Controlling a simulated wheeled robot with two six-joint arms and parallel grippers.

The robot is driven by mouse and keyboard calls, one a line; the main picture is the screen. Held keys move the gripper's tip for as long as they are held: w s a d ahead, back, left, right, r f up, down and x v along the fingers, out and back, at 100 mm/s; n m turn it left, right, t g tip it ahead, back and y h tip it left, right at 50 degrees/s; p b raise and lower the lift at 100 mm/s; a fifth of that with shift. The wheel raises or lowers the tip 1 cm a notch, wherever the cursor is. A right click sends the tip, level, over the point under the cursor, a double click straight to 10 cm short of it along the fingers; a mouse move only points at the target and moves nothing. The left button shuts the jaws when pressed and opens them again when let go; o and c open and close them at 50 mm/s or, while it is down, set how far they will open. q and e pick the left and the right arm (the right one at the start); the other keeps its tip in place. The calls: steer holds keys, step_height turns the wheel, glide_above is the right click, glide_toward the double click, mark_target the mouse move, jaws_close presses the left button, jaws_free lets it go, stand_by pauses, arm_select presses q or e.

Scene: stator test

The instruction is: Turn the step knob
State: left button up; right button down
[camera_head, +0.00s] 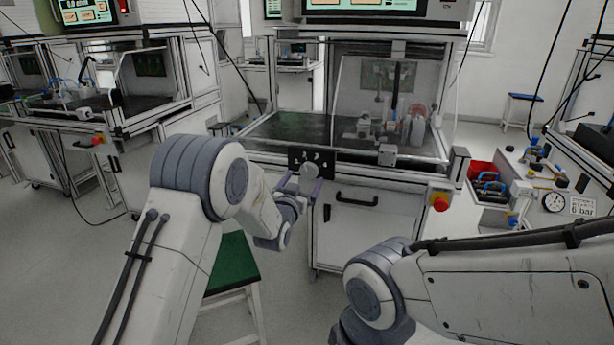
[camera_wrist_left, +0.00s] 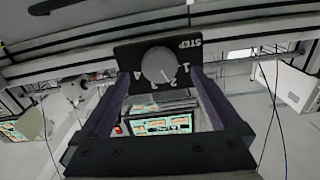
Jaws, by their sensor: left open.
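The step knob (camera_wrist_left: 158,64) is a round light-grey dial on a black plate (camera_wrist_left: 125,53) marked STEP, with numbers around it. In the wrist view the plate's lettering is upside down. A thin mark on the knob seems to point toward the 1; its exact setting is hard to read. In the head view the plate (camera_head: 296,155) is on the front edge of the middle test station. My left gripper (camera_head: 300,186) is open in front of it. In the wrist view its fingers (camera_wrist_left: 159,76) stand on either side of the knob; contact cannot be told. My right gripper is out of view.
The middle station (camera_head: 345,150) has a dark worktop and a cabinet below. A green-topped stool (camera_head: 234,262) stands below my left arm. A side bench (camera_head: 540,200) with a gauge is at right.

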mark_target(308, 173)
arm_select(q)
steer(key=shift+x, duration=2.05)
steer(key=shift+s, duration=0.1)
steer(key=c, duration=1.4)
steer(key=m+b, duration=0.2)
steer(key=m, duration=0.1)
steer(key=shift+f, duration=0.1)
steer(key=m+b, duration=0.2)
steer(key=m, duration=0.3)
steer(key=shift+m+b, duration=0.4)
